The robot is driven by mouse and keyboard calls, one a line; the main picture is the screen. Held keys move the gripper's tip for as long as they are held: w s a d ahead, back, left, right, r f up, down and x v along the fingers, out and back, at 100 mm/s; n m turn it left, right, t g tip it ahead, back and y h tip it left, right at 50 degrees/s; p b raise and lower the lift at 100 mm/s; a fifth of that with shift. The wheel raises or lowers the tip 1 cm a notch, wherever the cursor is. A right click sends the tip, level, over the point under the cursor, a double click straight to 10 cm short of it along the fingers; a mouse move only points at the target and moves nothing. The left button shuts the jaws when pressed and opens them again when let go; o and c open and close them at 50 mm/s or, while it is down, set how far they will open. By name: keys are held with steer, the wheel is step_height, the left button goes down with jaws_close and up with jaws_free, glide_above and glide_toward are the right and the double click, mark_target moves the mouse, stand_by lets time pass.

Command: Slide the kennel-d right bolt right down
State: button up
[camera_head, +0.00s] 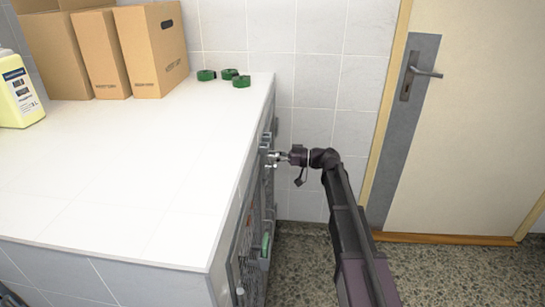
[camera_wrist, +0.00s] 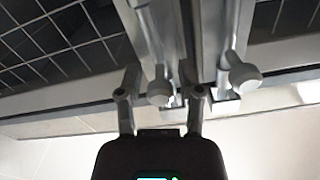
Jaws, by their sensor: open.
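Two grey metal bolts with round knobs show side by side on the kennel door frame in the wrist view. One knob (camera_wrist: 160,91) lies between the fingers of my gripper (camera_wrist: 160,78). The other knob (camera_wrist: 243,77) is to the right, outside the fingers. No label shows which one is the kennel-d right bolt. My gripper is open, with one finger on each side of the nearer knob; I cannot tell whether either touches it. In the head view my gripper (camera_head: 275,158) is at the kennel fronts, where the bolts are small and partly hidden.
Wire mesh doors (camera_wrist: 60,45) flank the frame. The white tiled counter (camera_head: 130,180) above the kennels carries cardboard boxes (camera_head: 150,50), a yellow jug (camera_head: 18,92) and green rolls (camera_head: 241,81). A door (camera_head: 465,120) stands at the right. Speckled floor (camera_head: 305,260) is clear beside my arm.

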steer(key=shift+c, duration=0.2)
jaws_close()
steer(key=shift+f, duration=0.15)
step_height(320, 180, down, 3)
steer(key=b, duration=0.3)
steer(key=shift+f+b, duration=0.1)
steer(key=shift+b, duration=0.2)
steer(key=shift+s, duration=0.1)
steer(key=shift+o, duration=0.2)
jaws_free()
steer(key=shift+f, duration=0.1)
